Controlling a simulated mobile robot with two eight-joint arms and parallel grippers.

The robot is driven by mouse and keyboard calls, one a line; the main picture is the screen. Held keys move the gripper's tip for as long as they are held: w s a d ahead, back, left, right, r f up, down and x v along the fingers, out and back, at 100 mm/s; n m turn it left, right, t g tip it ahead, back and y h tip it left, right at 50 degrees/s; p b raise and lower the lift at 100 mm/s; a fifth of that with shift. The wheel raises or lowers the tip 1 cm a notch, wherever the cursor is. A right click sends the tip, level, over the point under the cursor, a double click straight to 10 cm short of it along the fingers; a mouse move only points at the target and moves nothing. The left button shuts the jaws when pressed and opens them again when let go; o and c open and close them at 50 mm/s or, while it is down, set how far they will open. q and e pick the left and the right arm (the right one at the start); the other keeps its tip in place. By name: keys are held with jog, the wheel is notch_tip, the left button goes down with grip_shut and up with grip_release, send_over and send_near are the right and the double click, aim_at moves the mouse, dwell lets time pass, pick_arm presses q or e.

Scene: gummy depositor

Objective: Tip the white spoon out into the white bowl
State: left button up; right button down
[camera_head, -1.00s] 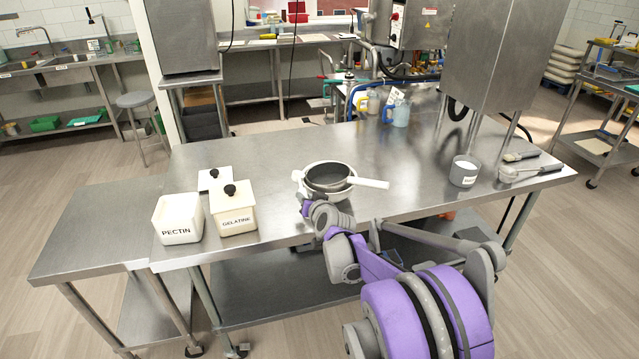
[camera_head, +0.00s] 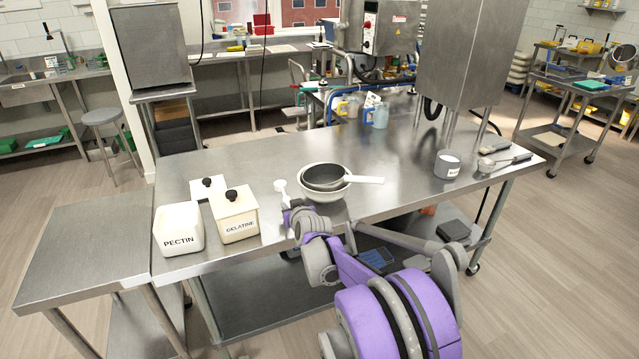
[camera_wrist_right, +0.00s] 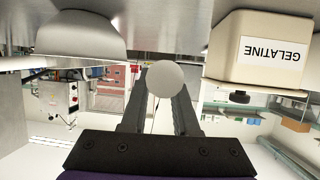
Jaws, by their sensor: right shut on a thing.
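The white bowl (camera_head: 323,195) stands on the steel table, with a grey pan (camera_head: 322,176) resting in it, its white handle pointing right. My right gripper (camera_head: 289,209) is at the table's front side, just left of the bowl. It is shut on the white spoon (camera_head: 281,187), whose round end stands up above the fingers. In the right wrist view, which is upside down, the spoon's round end (camera_wrist_right: 166,78) shows between the fingers, with the bowl (camera_wrist_right: 80,35) apart from it on the left. The spoon's contents cannot be made out. My left gripper is out of view.
The gelatine box (camera_head: 235,217) and pectin box (camera_head: 178,230) stand left of my right gripper, with a loose lid (camera_head: 207,187) behind. A grey cup (camera_head: 447,164) and a scoop (camera_head: 503,161) lie farther right. The table's middle behind the bowl is clear.

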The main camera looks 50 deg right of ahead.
jog(key=r+p, duration=0.2)
jog(key=r, duration=0.1)
jog(key=d+r+p, duration=0.1)
jog(key=r, duration=0.1)
jog(key=shift+s, duration=0.25)
jog(key=shift+s+a+f, duration=0.1)
jog(key=shift+s+a, duration=0.05)
jog(key=shift+a, duration=0.3)
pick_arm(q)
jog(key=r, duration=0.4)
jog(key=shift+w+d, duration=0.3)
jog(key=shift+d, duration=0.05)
pick_arm(e)
jog(key=s+a, duration=0.4)
jog(key=a, duration=0.1)
jog(key=shift+s+a, duration=0.25)
jog(key=shift+a, duration=0.15)
